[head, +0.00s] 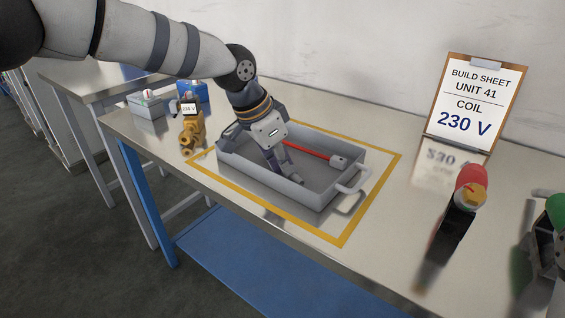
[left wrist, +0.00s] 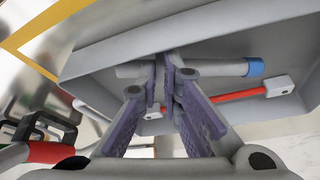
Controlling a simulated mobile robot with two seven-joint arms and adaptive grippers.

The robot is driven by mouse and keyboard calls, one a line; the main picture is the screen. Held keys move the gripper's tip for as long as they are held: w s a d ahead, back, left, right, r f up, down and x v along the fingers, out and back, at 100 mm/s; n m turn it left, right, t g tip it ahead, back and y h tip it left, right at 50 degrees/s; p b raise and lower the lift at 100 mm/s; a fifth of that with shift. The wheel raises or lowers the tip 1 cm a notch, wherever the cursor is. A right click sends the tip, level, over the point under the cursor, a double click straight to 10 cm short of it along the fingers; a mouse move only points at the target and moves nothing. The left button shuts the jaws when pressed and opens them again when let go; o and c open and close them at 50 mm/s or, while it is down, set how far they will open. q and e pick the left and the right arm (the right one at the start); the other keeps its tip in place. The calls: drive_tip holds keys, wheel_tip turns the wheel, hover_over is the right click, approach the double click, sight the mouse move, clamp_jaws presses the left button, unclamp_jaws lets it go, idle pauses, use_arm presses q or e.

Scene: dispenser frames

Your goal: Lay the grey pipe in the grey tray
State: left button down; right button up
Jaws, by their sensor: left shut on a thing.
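The grey tray (head: 322,192) sits on the bench inside a yellow outline, with a handle at its right end. My left gripper (head: 288,170) reaches down inside it. In the left wrist view, its purple-padded fingers (left wrist: 168,78) are shut on the grey pipe (left wrist: 220,69), which has a blue end. The pipe is within the tray walls, close to the floor; I cannot tell whether it touches the floor. In the head view, the gripper hides most of it. My right gripper is not in view.
A red bar (head: 308,150) with grey ends lies in the tray beside the pipe. A brass valve (head: 190,135) and small grey and blue boxes stand left. A build sheet (head: 475,102) stands behind right. A red-topped black object (head: 466,205) and a green-topped one (head: 555,210) stand right.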

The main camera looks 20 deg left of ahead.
use_arm(q)
drive_tip(key=shift+f, duration=0.1)
drive_tip(key=c, duration=1.8)
unclamp_jaws()
drive_tip(key=shift+s+f, duration=0.1)
